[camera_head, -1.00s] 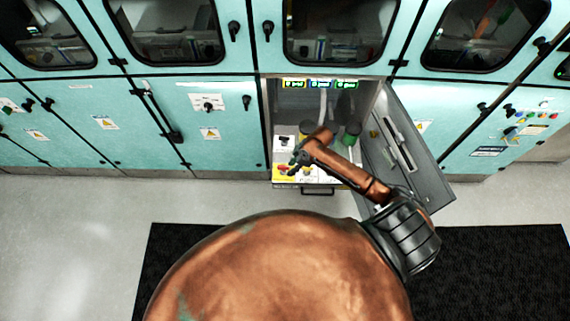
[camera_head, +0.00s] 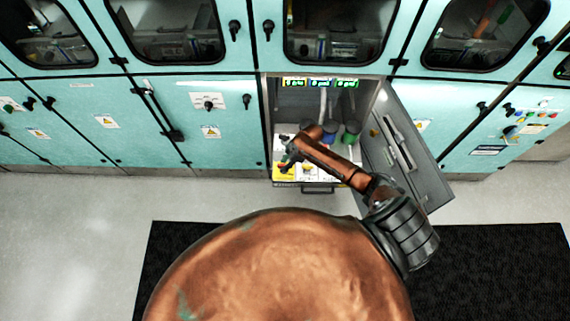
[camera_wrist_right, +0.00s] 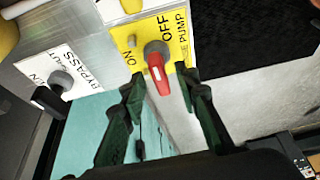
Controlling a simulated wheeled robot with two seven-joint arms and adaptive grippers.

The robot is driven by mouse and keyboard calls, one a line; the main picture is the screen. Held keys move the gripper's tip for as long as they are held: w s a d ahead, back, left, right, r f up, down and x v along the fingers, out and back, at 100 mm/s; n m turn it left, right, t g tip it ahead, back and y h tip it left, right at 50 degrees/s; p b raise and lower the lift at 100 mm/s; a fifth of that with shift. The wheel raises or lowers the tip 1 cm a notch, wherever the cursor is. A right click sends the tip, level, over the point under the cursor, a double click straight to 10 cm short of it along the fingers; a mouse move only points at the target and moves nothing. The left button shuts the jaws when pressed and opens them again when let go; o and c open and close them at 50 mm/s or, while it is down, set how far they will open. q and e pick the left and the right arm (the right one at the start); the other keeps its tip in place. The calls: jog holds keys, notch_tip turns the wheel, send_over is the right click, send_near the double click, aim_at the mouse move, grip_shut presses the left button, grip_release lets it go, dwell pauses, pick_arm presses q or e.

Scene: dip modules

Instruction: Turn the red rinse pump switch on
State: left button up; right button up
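The red rinse pump switch (camera_wrist_right: 158,68) is a red lever on a yellow plate (camera_wrist_right: 173,30) marked ON, OFF and PUMP in the right wrist view. Its lever points toward the lower part of that picture, between the words' side and my fingers. My right gripper (camera_wrist_right: 165,88) is open, with its two dark green fingers on either side of the lever and a gap to each. In the head view my right gripper (camera_head: 287,163) is over the front left of the open cabinet's panel. My left gripper is not in view.
A grey bypass knob (camera_wrist_right: 60,82) on a white plate sits beside the yellow one. The cabinet door (camera_head: 405,150) stands open to the right of my arm. Containers (camera_head: 351,133) stand inside the cabinet. A drawer handle (camera_head: 318,189) is at the front.

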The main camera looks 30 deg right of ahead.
jog(key=shift+c, duration=0.4)
grip_shut()
